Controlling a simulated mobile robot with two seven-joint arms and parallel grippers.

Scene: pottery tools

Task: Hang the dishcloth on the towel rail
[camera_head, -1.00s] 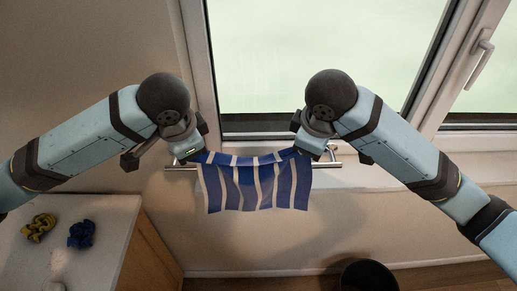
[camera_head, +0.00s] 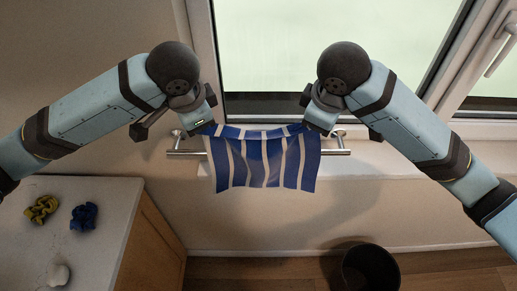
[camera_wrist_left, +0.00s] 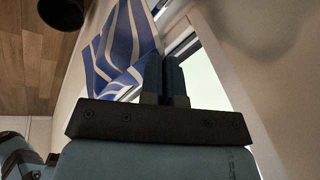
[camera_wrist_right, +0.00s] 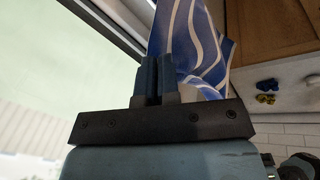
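The dishcloth (camera_head: 265,160) is blue with white stripes and hangs between my two grippers in front of the metal towel rail (camera_head: 338,152). My left gripper (camera_head: 212,129) is shut on its upper left corner; the cloth also shows in the left wrist view (camera_wrist_left: 122,45). My right gripper (camera_head: 306,129) is shut on its upper right corner; the cloth also shows in the right wrist view (camera_wrist_right: 190,40). The rail's ends show on both sides of the cloth, and its middle is hidden behind it. I cannot tell whether the cloth touches the rail.
A window (camera_head: 335,35) with a sill is behind the rail. A counter (camera_head: 115,205) at the left carries a yellow crumpled item (camera_head: 41,209), a blue one (camera_head: 84,217) and a small white object (camera_head: 60,275). A dark bin (camera_head: 371,268) stands on the floor.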

